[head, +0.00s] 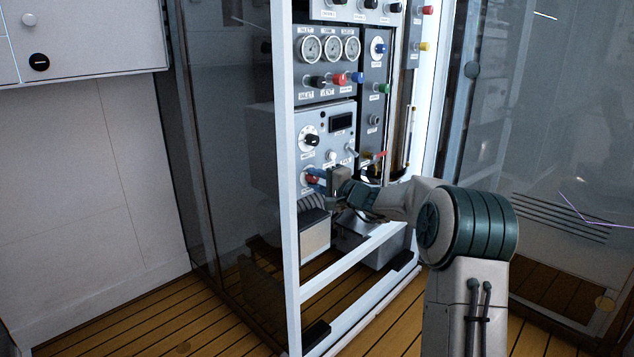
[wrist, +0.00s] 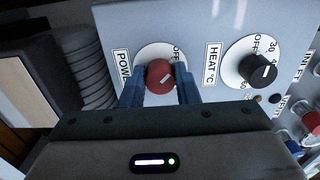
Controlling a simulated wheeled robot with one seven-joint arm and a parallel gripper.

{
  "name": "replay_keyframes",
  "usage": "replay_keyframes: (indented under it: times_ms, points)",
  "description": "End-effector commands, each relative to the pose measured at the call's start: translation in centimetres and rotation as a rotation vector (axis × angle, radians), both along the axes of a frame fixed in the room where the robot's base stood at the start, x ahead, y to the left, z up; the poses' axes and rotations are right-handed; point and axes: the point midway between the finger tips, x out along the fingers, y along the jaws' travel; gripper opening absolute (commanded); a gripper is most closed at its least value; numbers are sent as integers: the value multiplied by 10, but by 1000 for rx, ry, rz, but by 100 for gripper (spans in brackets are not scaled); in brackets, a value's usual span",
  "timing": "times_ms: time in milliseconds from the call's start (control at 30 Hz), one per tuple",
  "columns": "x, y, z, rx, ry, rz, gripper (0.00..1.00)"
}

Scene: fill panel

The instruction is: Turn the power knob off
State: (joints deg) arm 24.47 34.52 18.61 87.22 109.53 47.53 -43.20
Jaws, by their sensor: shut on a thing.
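The power knob (wrist: 160,77) is red with a pale pointer mark, on a white round dial on the grey control panel (wrist: 205,25). The label beside it begins "POW", and part of "OFF" shows on the dial. The pointer mark slants toward the upper right in the wrist view. My gripper (wrist: 160,90) has one blue finger on each side of the knob and is shut on it. In the head view, my gripper (head: 316,178) reaches the lower left of the panel, and the red knob (head: 311,180) is partly hidden by the fingers.
A black heat knob (wrist: 258,70) sits right of the power knob in the wrist view. A ribbed grey hose (wrist: 90,65) lies to the left. In the head view, the white cabinet frame post (head: 287,200) stands close left of my gripper. Gauges (head: 328,48) and valves are above.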

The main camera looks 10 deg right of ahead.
Motion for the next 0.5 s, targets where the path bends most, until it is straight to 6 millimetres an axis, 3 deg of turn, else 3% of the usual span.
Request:
replay_keyframes:
  times_ms: [133,167,233,500]
  points:
    - [0,-2,0,-1,0,-4,5]
    - [0,-2,0,-1,0,-3,34]
    - [0,-2,0,-1,-1,-3,50]
    - [0,0,0,0,0,0,50]
